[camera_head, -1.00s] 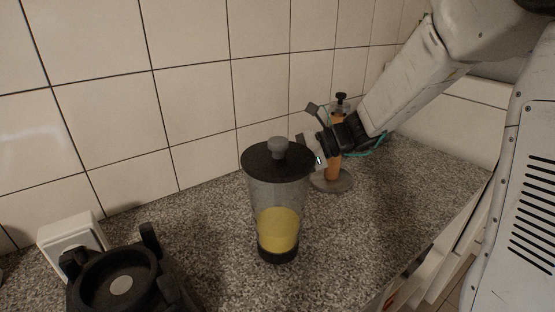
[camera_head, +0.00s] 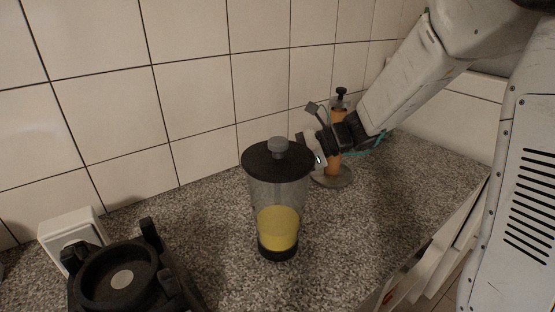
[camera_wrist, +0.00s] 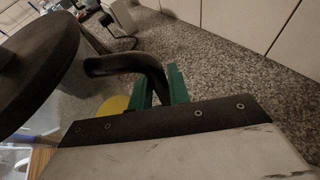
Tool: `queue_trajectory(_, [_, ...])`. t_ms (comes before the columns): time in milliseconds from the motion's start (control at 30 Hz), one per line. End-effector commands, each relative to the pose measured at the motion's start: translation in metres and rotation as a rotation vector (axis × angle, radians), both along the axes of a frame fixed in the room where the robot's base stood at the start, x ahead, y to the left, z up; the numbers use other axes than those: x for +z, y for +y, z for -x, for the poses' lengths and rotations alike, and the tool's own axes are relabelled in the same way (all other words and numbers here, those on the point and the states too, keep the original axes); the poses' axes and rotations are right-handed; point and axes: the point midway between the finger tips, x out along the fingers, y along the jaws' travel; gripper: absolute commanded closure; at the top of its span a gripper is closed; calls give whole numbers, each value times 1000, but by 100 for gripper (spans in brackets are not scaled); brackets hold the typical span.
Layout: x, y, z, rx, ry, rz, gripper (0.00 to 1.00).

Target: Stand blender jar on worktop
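The blender jar (camera_head: 278,200) is clear, with a dark lid, grey knob, dark bottom and yellow contents. In the head view it is upright at the middle of the speckled worktop (camera_head: 220,270); its bottom looks at the surface, but a small gap cannot be ruled out. My gripper (camera_head: 319,159) is at the jar's right side, near the upper part. In the wrist view the jar's black handle (camera_wrist: 125,64) runs down between my gripper's green fingers (camera_wrist: 160,88), which look closed on it. The lid (camera_wrist: 38,65) fills the left of that view.
The dark blender base (camera_head: 120,278) is at the front left, beside a white wall box (camera_head: 72,232). An orange-brown post on a round foot (camera_head: 335,182) stands behind my gripper. Worktop is clear right of the jar up to its edge. The tiled wall is behind.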

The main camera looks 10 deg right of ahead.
Motion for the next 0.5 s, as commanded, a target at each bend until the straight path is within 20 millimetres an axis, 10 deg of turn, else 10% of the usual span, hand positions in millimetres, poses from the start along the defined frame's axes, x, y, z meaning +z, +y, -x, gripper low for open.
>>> queue_trajectory(500, [5,-14,2,-3,-3,2,59])
